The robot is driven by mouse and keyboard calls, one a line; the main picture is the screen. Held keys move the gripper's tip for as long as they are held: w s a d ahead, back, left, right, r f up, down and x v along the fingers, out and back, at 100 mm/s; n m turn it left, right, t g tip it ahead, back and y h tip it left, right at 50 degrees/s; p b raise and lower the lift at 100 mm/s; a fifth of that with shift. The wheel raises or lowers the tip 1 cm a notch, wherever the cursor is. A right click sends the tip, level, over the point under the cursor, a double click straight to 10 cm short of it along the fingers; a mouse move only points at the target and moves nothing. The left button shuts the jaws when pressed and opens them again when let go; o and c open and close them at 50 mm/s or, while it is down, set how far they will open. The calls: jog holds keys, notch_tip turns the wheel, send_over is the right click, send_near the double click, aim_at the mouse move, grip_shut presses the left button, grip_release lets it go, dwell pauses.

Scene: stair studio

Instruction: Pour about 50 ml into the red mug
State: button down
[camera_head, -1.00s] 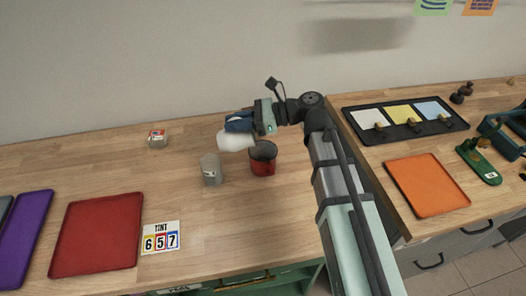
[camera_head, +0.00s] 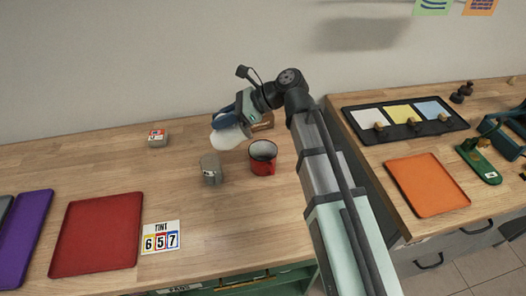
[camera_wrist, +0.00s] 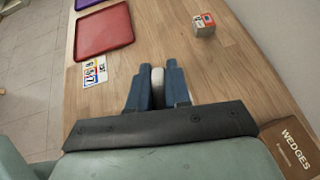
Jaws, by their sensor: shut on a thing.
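The red mug (camera_head: 262,166) stands upright on the wooden counter in the head view. My gripper (camera_head: 230,120) is shut on a white vessel (camera_head: 227,139), above the counter and left of the mug's rim. The vessel looks tilted; its mouth is not clear and no stream shows. In the wrist view, a sliver of the white vessel (camera_wrist: 158,78) shows between the blue fingers of my gripper (camera_wrist: 158,86). The mug is not visible there.
A grey container (camera_head: 210,169) stands close left of the mug. A small labelled block (camera_head: 157,138) sits farther back. A red tray (camera_head: 97,235) and a TINT card (camera_head: 160,237) lie left. A brown WEDGES box (camera_wrist: 291,146) is behind my gripper. The front middle counter is clear.

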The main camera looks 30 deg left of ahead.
jog(key=shift+s+a+r+t+h, duration=0.2)
jog(key=shift+a+t+h, duration=0.15)
jog(key=shift+h, duration=0.2)
jog(key=shift+s+a+r+t+h, duration=0.15)
jog(key=shift+a+t+h, duration=0.1)
jog(key=shift+t+h, duration=0.25)
jog(key=shift+s+a+f+t+h, duration=0.25)
jog(key=shift+a+f+t+h, duration=0.1)
jog(key=shift+f+h, duration=0.15)
jog(key=shift+s+a+f+t+h, duration=0.2)
jog(key=shift+a+f+h, duration=0.15)
jog(key=shift+h, duration=0.2)
jog(key=s+a+f+t+h, duration=0.2)
jog(key=s+a+t+h, duration=0.1)
jog(key=a+t+h, duration=0.1)
jog(key=shift+s+a+h+b, duration=0.3)
jog(key=shift+h+b, duration=0.15)
jog(key=shift+h, duration=0.45)
jog(key=shift+f, duration=0.15)
jog(key=shift+w, duration=0.1)
dwell(0.4)
